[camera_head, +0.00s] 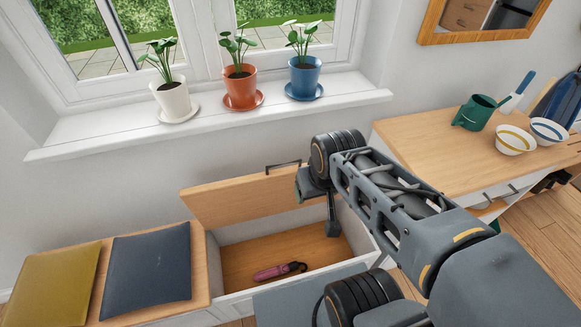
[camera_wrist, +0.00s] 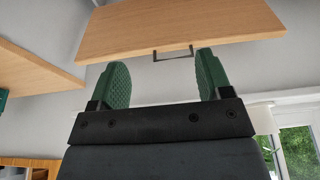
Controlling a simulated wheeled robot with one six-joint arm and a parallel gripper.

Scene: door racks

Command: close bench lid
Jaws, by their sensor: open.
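The wooden bench lid (camera_head: 240,196) stands raised, tilted up at the back of the bench box (camera_head: 212,255). A dark bar handle (camera_head: 283,166) is on its top edge. In the wrist view the lid (camera_wrist: 180,27) spans the top, with its handle (camera_wrist: 173,54) just beyond the fingertips, roughly midway between them. My gripper (camera_wrist: 165,82) is open, with two green pads apart and nothing between them. In the head view my gripper (camera_head: 303,187) is at the lid's right end, mostly hidden by my arm.
A pink object (camera_head: 279,271) lies inside the open box. A yellow cushion (camera_head: 52,284) and a dark cushion (camera_head: 148,268) lie left of it. Potted plants stand on the windowsill (camera_head: 215,125) above.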

